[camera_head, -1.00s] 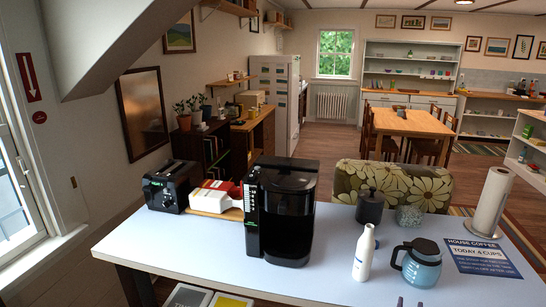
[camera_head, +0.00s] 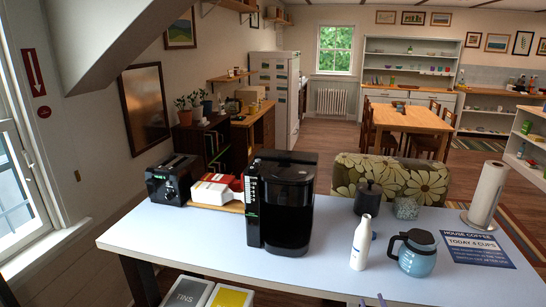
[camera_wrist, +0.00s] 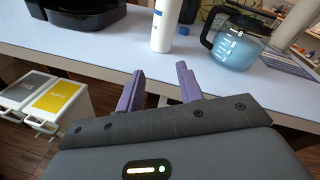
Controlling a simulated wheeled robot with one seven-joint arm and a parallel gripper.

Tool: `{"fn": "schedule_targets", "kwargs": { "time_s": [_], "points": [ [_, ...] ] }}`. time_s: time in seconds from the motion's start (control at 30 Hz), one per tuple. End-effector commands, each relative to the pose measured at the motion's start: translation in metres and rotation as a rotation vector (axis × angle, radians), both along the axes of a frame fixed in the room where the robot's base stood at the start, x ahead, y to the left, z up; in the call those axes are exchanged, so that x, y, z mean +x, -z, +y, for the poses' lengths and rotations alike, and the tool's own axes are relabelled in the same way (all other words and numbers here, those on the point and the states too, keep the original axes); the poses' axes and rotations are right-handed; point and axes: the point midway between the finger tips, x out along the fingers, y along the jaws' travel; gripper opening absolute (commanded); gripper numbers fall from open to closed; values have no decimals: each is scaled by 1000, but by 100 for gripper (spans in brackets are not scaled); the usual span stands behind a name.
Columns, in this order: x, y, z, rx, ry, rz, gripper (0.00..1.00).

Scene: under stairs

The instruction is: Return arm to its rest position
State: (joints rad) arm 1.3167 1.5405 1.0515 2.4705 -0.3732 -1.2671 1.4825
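My gripper (camera_wrist: 160,88) shows in the wrist view with its two purple fingers apart and nothing between them. It is at the front edge of the light table (camera_wrist: 100,50), with the white bottle (camera_wrist: 163,30) and the blue-filled coffee pot (camera_wrist: 236,42) beyond it. In the head view only the fingertips (camera_head: 371,300) show at the bottom edge, in front of the table (camera_head: 200,245). The white bottle (camera_head: 361,243) and the coffee pot (camera_head: 417,254) stand upright on the table, apart from the gripper.
A black coffee maker (camera_head: 283,205), a toaster (camera_head: 172,180), a dark canister (camera_head: 368,198), a paper towel roll (camera_head: 487,193) and a blue sign (camera_head: 476,249) are on the table. Bins (camera_head: 187,291) stand below its front edge. The table front is bare.

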Motion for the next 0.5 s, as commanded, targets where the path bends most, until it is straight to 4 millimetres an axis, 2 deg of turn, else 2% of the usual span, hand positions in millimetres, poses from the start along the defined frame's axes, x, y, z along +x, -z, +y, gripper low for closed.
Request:
{"fn": "schedule_targets", "kwargs": {
  "time_s": [0.17, 0.3, 0.5],
  "points": [
    [-1, 18, 48, -228, -230, 113, 37],
    [-13, 38, 86, -470, -465, 215, 37],
    [-38, 59, 116, -809, -775, 334, 37]
  ]
}}
